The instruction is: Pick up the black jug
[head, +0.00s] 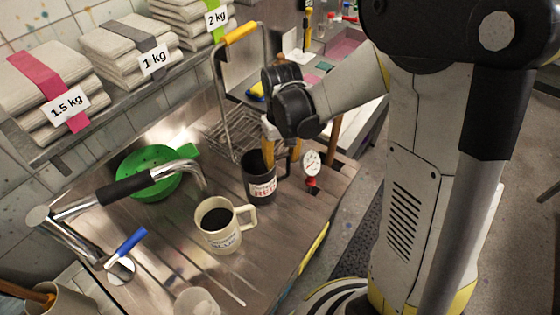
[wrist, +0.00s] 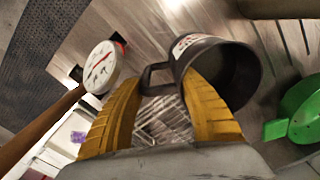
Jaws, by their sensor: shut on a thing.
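The black jug (head: 258,186) with a white label bearing red letters is upright over the steel draining board, in front of the wire rack. I cannot tell whether its base touches the board. My gripper (head: 281,158) reaches down onto its right side. In the wrist view the jug (wrist: 243,88) shows its open mouth, and its handle lies between the yellow fingers of my gripper (wrist: 162,88). One finger overlaps the rim at the mouth. The gripper is shut on the jug around the handle side; the exact contact is partly hidden.
A cream jug of dark liquid (head: 222,230) stands in front. A dial gauge (head: 311,164) is close on the right. A green bowl (head: 150,172), a tap (head: 130,187) and a wire rack (head: 238,131) are nearby. Folded cloths lie on a shelf (head: 110,93).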

